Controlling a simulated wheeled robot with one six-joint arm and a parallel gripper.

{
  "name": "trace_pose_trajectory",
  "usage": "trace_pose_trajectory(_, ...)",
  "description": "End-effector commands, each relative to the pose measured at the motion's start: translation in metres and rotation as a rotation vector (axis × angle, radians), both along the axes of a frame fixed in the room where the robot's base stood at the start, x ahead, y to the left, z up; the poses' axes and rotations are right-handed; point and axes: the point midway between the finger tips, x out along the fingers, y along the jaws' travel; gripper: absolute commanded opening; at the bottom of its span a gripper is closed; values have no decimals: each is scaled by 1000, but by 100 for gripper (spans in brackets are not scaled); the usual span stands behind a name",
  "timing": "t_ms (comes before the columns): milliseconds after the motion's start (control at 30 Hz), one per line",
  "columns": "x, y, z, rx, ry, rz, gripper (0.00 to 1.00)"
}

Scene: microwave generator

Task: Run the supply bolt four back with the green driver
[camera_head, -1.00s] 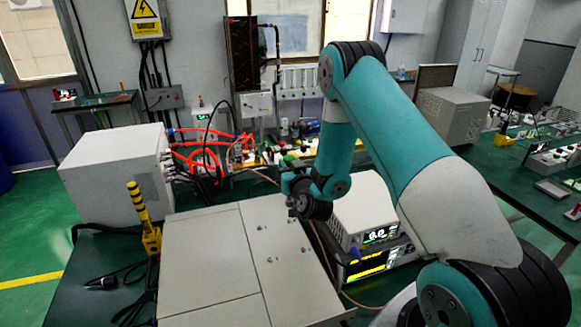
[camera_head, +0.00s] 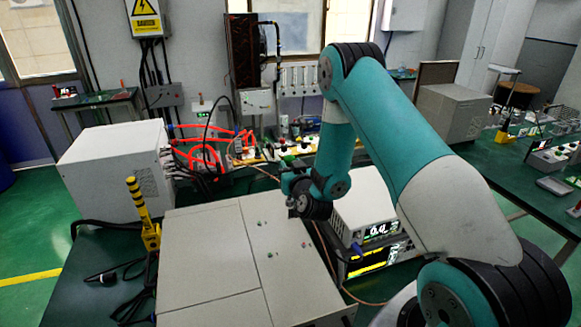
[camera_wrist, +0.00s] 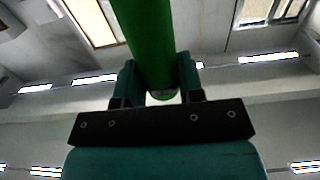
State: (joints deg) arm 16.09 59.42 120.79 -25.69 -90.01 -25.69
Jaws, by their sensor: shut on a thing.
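In the wrist view, my gripper (camera_wrist: 158,92) is shut on the green driver (camera_wrist: 155,40), a thick green cylinder between the two fingers that runs up out of the picture. The driver's far end is out of view. Behind it the wrist view shows only ceiling, lights and windows. In the head view, my arm's wrist hangs beside the white and grey equipment behind the large flat box; the fingers and driver are hidden there by my own arm. I cannot make out the supply bolt four.
A large light-grey box (camera_head: 205,262) with small green and red knobs fills the front. A display unit (camera_head: 365,215) stands right of it. A white cabinet (camera_head: 110,175) with red hoses (camera_head: 205,150) stands left, near a yellow-black post (camera_head: 145,220). Cables lie on the bench.

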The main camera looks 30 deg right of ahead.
Motion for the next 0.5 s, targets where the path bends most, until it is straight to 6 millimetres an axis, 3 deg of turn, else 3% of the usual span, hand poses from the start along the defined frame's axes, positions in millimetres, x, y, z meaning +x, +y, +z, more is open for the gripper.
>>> trace_pose_trajectory(500, 0, 0, -27, 0, -3, 0, 7)
